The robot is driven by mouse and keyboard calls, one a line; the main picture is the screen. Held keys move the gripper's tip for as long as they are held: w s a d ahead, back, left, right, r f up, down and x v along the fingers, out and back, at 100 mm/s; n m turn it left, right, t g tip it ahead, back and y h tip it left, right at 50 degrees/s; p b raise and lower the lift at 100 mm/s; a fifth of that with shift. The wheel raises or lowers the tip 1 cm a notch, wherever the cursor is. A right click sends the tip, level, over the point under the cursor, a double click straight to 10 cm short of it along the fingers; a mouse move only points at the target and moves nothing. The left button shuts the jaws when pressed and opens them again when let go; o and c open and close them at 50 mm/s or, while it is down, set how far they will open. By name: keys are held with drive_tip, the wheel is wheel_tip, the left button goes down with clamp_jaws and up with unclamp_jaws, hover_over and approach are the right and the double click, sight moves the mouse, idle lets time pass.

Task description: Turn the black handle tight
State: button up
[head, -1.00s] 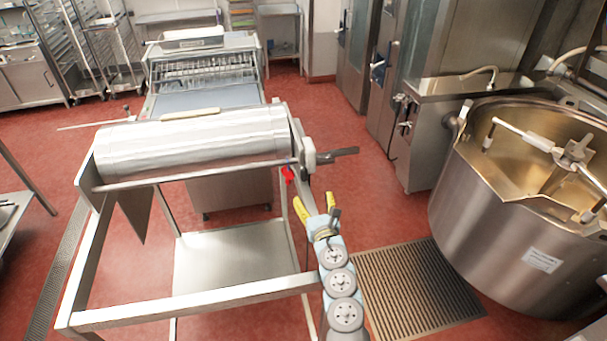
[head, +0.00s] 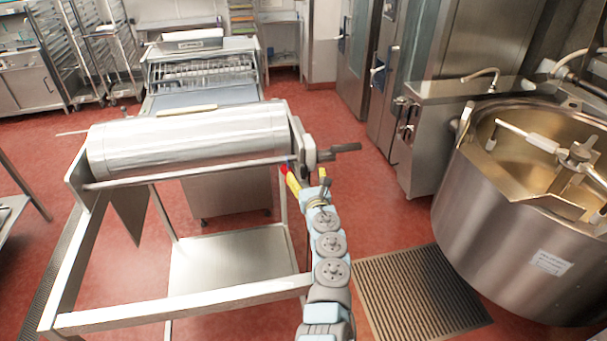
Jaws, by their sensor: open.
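The black handle (head: 345,147) sticks out to the right from a grey block at the right end of the steel roller stand, in the head view. My gripper (head: 306,176) is just below that block, to the lower left of the handle. Its yellow fingers are spread apart, with nothing seen between them. The fingers appear apart from the handle, though how near they are in depth is hard to tell. A small red part (head: 284,169) shows beside the left finger.
The roller (head: 190,138) and its steel frame (head: 180,307) stand left of my arm. A large steel kettle (head: 500,235) stands at the right. A floor grate (head: 421,297) lies between. The red floor right of the handle is clear.

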drive_tip(key=shift+w+a+f+b, duration=0.1)
drive_tip(key=shift+w+f+b, duration=0.15)
drive_tip(key=shift+w+b, duration=0.4)
drive_tip(key=shift+w+a, duration=0.1)
drive_tip(key=shift+w, duration=0.25)
drive_tip(key=shift+r, duration=0.25)
drive_tip(key=shift+f, duration=0.1)
drive_tip(key=shift+w+a+b, duration=0.1)
drive_tip(key=shift+w+b, duration=0.1)
drive_tip(key=shift+b, duration=0.25)
clamp_jaws()
